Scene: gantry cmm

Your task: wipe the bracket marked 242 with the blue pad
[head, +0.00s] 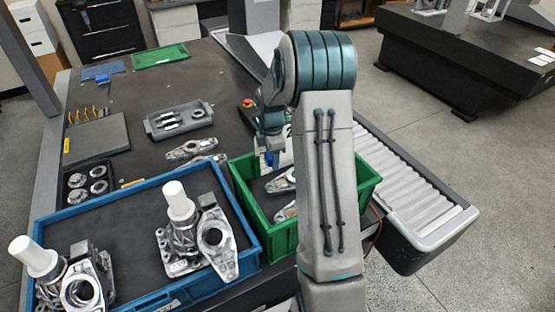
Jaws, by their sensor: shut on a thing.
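My gripper (268,160) hangs down over the green bin (240,200), partly hidden by my own arm. A small bit of blue, seemingly the blue pad (264,159), shows at its fingertips, and the gripper is shut on it. Silvery metal brackets lie in the green bin (281,183), just below and right of the gripper, partly hidden by my arm. A white card (288,150) with a partly visible "2" stands behind my arm; the rest of its marking is hidden. I cannot tell whether the pad touches a bracket, or which bracket is 242.
A blue tray (100,204) with large castings and white cylinders stands in front left. Loose brackets (190,150) lie on the dark table beyond. A grey tray (180,122), a dark plate (96,140) and a roller conveyor (405,175) flank the area.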

